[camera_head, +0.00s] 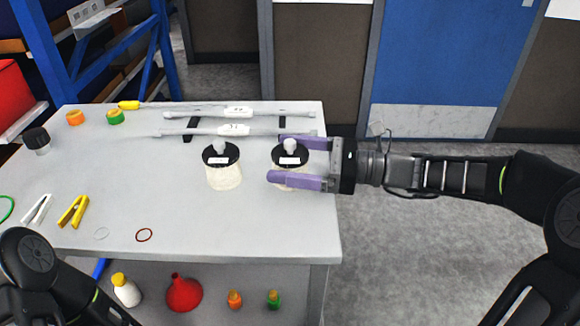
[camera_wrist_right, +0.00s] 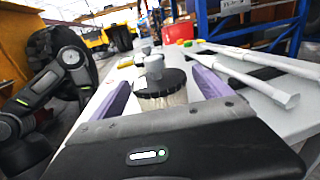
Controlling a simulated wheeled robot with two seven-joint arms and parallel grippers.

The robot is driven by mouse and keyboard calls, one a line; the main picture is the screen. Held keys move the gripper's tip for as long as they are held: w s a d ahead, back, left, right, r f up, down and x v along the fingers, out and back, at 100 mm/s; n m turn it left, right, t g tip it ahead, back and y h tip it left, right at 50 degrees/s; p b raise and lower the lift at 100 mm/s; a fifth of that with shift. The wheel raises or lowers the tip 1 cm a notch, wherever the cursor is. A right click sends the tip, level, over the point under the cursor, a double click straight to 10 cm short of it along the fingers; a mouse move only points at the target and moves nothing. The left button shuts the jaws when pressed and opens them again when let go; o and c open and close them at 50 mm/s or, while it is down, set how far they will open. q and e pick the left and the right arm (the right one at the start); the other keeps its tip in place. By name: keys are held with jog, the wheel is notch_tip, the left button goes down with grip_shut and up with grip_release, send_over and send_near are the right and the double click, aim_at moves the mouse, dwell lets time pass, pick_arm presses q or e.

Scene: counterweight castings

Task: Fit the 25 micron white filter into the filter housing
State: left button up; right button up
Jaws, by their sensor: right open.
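Two cream-white filters with black caps and grey knobs stand upright on the table, the left filter (camera_head: 224,176) and the right filter (camera_head: 290,158). Their white labels are too small to read, so I cannot tell which is the 25 micron one. My right gripper (camera_head: 296,163) is open, with its purple fingers on either side of the right filter. In the right wrist view a filter (camera_wrist_right: 162,92) stands between the fingers, with another knob behind it. I cannot identify a filter housing. My left arm shows at the lower left, but its gripper is out of view.
Two long grey labelled tools (camera_head: 238,111) lie across the back of the table (camera_head: 190,220). A red funnel (camera_head: 184,293) and bottles stand on the lower shelf. The table's front middle is clear.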

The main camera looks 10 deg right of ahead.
jog(key=shift+c, duration=0.3)
jog(key=c, duration=1.5)
